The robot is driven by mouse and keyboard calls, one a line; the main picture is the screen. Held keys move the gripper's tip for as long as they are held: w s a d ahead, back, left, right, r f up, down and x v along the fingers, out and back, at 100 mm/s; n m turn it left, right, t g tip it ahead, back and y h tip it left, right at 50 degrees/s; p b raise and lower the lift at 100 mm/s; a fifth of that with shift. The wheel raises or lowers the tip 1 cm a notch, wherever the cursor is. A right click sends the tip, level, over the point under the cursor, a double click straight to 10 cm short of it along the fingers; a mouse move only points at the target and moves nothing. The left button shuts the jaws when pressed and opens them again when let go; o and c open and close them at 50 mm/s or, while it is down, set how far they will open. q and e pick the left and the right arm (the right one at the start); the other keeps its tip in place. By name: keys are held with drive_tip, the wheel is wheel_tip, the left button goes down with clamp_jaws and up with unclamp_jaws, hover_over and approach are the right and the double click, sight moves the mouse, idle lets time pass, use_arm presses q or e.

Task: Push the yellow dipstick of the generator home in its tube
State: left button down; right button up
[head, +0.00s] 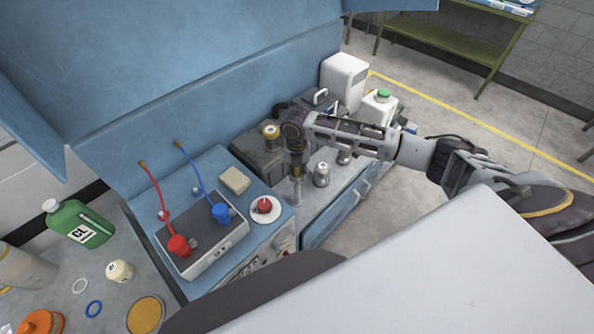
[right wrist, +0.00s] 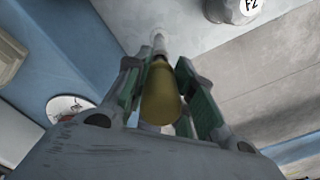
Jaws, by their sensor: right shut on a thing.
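My right gripper (head: 297,168) points down over the grey deck of the generator (head: 325,205). In the right wrist view, its green-padded fingers (right wrist: 160,98) are shut around the yellow dipstick handle (right wrist: 159,92). Beyond the handle a pale, narrow tube (right wrist: 159,45) runs down toward the deck. The handle lines up with the tube. I cannot tell whether any gap is left between handle and tube, as the view is foreshortened. In the head view the gripper largely hides the handle. My left gripper is not in view.
A grey cap (head: 321,174) stands close right of the gripper. A dark box with a brass cap (head: 271,131) is behind it. A battery (head: 207,253) with red and blue clamps and a red knob (head: 264,206) lie left. The raised blue lid (head: 170,75) overhangs the back.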

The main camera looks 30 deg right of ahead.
sight(297, 178)
drive_tip(key=shift+f, duration=0.15)
drive_tip(key=shift+f+b, duration=0.4)
drive_tip(key=shift+f, duration=1.25)
drive_tip(key=shift+s, duration=0.1)
drive_tip(key=o, duration=1.1)
drive_tip(key=shift+f, duration=0.15)
drive_tip(key=shift+r, duration=0.75)
wheel_tip(297, 178, up, 11)
drive_tip(key=shift+a+f, duration=0.1)
drive_tip(key=shift+f, duration=0.1)
